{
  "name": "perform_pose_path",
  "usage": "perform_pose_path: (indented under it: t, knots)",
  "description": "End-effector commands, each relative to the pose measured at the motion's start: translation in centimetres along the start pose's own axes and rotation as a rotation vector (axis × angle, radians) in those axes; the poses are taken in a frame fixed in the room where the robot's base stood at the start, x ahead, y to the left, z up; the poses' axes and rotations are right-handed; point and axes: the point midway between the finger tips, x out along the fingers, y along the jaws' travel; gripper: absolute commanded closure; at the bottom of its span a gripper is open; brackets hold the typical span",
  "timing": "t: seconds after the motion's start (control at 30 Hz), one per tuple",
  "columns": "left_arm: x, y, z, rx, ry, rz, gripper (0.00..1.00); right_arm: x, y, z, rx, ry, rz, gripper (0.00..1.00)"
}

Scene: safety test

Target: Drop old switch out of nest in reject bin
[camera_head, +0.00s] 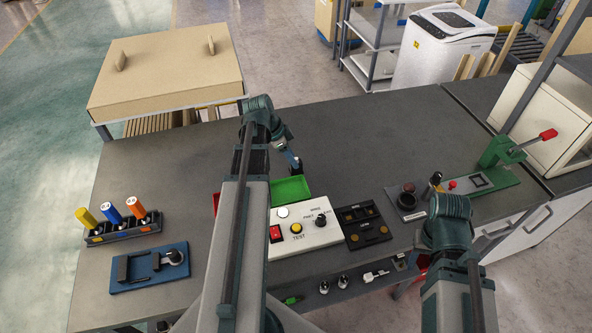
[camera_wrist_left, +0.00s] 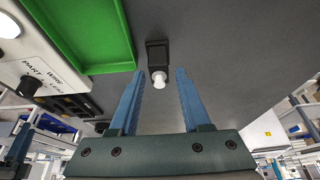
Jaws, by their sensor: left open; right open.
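My left gripper (camera_head: 294,163) points down over the dark table behind the green tray (camera_head: 291,190). In the left wrist view, its blue fingers (camera_wrist_left: 159,72) are spread apart. A black block with a white round tip (camera_wrist_left: 157,58), perhaps the old switch, shows between the fingertips; I cannot tell its height or whether it is touched. It is not discernible in the head view. A red edge (camera_head: 216,203), possibly the reject bin, is mostly hidden by my left arm. A dark fixture (camera_head: 366,225) with brass-coloured parts sits right of the test box. My right gripper's fingers are hidden.
The white test box (camera_head: 300,228) stands before the green tray. A rack of coloured handles (camera_head: 122,228) and a blue fixture (camera_head: 150,268) are at left. A green lever press (camera_head: 505,155) is at right. The table's back middle is clear.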

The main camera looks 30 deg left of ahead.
Motion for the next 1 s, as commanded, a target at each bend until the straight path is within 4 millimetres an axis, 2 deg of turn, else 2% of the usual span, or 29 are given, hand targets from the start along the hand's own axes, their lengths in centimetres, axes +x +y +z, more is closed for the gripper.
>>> perform_pose_path:
  t: [0.03, 0.2, 0.5, 0.53, 0.7, 0.8, 1.0]
  knots:
    - [1.3, 0.1, 0.1, 0.001, 0.000, 0.000, 0.53, 1.2, -0.1, -0.1, 0.000, 0.000, 0.000, 0.50]
    - [3.4, 0.1, 0.1, 0.000, 0.000, 0.000, 0.53, 3.1, -0.3, -0.2, 0.000, 0.000, 0.000, 0.50]
    - [3.6, 0.1, -0.1, 0.000, 0.000, 0.000, 0.53, 3.3, -0.3, -0.2, 0.000, 0.000, 0.000, 0.50]
    - [3.6, 0.1, -0.1, 0.000, 0.000, 0.000, 0.54, 3.3, -0.3, -0.2, 0.000, 0.000, 0.000, 0.50]
    - [3.6, 0.1, -0.1, 0.000, 0.000, 0.000, 0.85, 3.3, -0.3, -0.2, 0.000, 0.000, 0.000, 0.50]
    - [3.6, 0.1, -0.1, 0.000, 0.000, 0.000, 1.00, 3.3, -0.3, -0.2, 0.000, 0.000, 0.000, 0.50]
    - [3.6, 0.1, -0.1, -0.001, 0.000, 0.000, 1.00, 3.3, -0.3, -0.2, 0.000, 0.000, 0.000, 0.50]
